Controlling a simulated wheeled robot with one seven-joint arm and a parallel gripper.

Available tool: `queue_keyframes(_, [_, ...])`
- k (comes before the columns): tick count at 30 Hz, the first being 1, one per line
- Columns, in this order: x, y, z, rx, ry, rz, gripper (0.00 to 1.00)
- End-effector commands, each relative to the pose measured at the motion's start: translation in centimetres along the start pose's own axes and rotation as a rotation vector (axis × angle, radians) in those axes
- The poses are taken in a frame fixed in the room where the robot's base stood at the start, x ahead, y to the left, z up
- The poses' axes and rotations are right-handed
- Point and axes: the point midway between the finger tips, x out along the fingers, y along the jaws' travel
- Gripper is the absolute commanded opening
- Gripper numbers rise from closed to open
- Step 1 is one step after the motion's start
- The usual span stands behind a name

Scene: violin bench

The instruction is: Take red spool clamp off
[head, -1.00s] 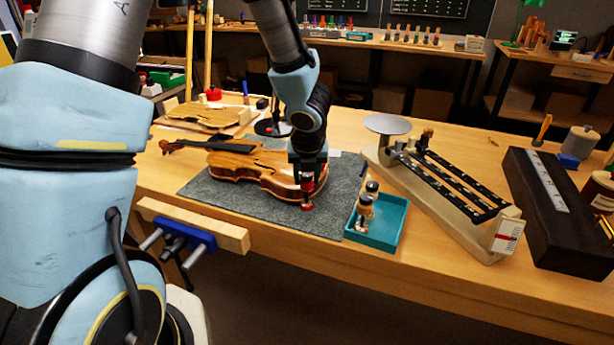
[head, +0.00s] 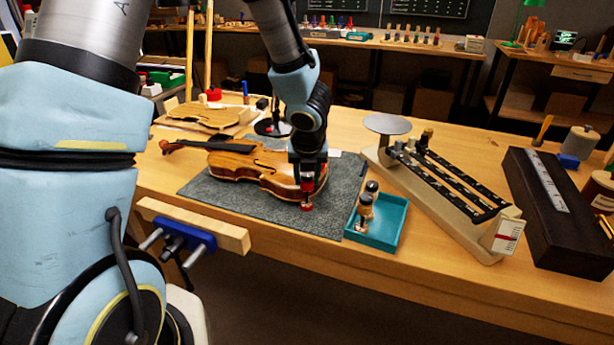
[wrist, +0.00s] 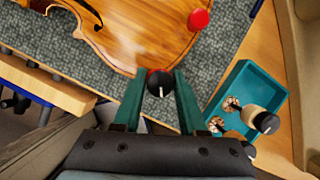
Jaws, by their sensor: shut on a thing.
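The violin body (head: 250,170) lies on the grey mat, and its rounded edge also shows in the wrist view (wrist: 140,30). My gripper (head: 307,185) is at the violin's near right edge, pointing down. In the wrist view its two teal fingers (wrist: 160,90) close on the dark-topped, red-rimmed knob of the red spool clamp (wrist: 160,84). In the head view the clamp's red lower end (head: 306,206) shows below the fingers. A bright red disc (wrist: 198,19) shows at the violin's edge in the wrist view. I cannot tell whether it belongs to the held clamp.
A teal tray (head: 385,240) right of the mat holds spool clamps (head: 366,205) with dark tops. A balance scale (head: 440,185) stands beyond it. A vise (head: 185,240) is on the bench's front edge. Some mat (head: 340,190) is bare between violin and tray.

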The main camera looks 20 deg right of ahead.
Motion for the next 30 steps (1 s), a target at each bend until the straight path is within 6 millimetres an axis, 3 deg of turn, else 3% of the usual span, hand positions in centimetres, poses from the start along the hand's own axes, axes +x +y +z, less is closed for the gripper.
queue_keyframes(30, [-0.33, -0.28, -0.85, 0.0, 0.0, -0.001, 0.0])
